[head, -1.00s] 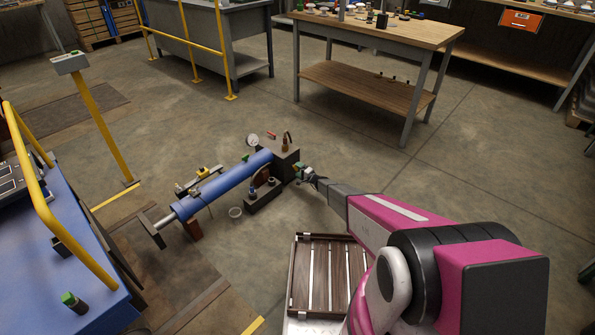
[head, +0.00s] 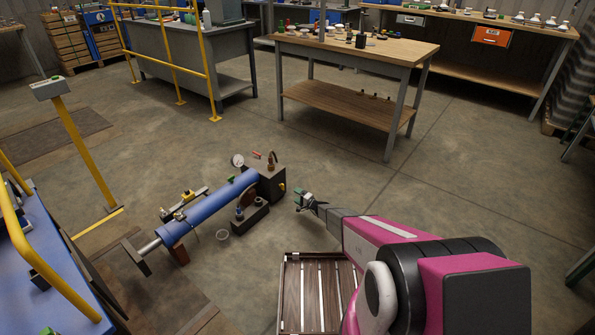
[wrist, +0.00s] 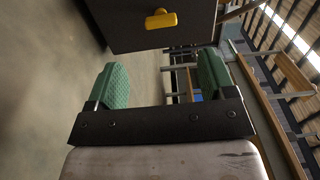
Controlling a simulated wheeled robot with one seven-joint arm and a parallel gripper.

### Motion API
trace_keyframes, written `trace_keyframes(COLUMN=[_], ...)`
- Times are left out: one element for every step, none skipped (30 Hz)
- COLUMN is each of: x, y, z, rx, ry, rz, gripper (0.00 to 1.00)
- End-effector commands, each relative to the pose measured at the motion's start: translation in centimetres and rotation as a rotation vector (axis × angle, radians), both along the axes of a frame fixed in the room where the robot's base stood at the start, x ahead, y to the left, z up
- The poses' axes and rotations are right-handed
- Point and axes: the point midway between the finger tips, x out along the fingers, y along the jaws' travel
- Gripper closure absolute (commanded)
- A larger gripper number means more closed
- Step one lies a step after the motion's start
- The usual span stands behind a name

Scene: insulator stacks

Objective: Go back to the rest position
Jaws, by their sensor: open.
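My gripper (head: 302,200) is at the end of my magenta and grey arm, near the middle of the head view. Its two green pads stand apart in the wrist view (wrist: 163,82), with nothing between them. In the head view it is just right of the dark block (head: 266,182) at the end of a blue cylinder (head: 210,206), with a gap between. The dark block also shows in the wrist view (wrist: 150,38), ahead of the pads, with a yellow knob (wrist: 161,19) on its face.
A slatted wooden tray (head: 291,300) lies below my arm. A wooden workbench (head: 350,47) stands beyond, and a blue bench with a yellow rail (head: 30,250) is at the left. A yellow post (head: 85,150) stands at left. Floor between the block and workbench is clear.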

Motion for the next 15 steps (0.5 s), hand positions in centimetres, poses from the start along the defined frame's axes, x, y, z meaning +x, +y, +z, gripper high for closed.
trace_keyframes(x=[0.0, 0.0, -0.2, -0.3, -0.6, -1.1, -1.6, -2.2, -3.1, -3.8, -4.8, -6.0, -7.0, -8.1, -9.5], y=[0.0, 0.0, 0.0, 0.0, 0.1, 0.1, 0.2, 0.2, 0.3, 0.3, 0.4, 0.4, 0.3, 0.3, 0.1], z=[0.0, 0.0, 0.3, 0.6, 1.1, 1.9, 2.7, 3.7, 5.1, 6.3, 7.5, 9.2, 10.5, 11.7, 13.4], rx=[0.0, 0.0, -0.002, -0.005, -0.01, -0.02, -0.031, -0.042, -0.064, -0.082, -0.103, -0.133, -0.158, -0.184, -0.222], ry=[0.0, 0.0, 0.0, 0.0, 0.001, 0.001, 0.001, 0.003, 0.005, 0.008, 0.012, 0.018, 0.023, 0.029, 0.04], rz=[0.0, 0.001, 0.004, 0.009, 0.017, 0.033, 0.048, 0.065, 0.094, 0.118, 0.145, 0.182, 0.211, 0.239, 0.276], gripper=[0.23, 0.23, 0.23, 0.23, 0.23, 0.23, 0.23, 0.23, 0.23, 0.23, 0.23, 0.23, 0.23, 0.23, 0.23])
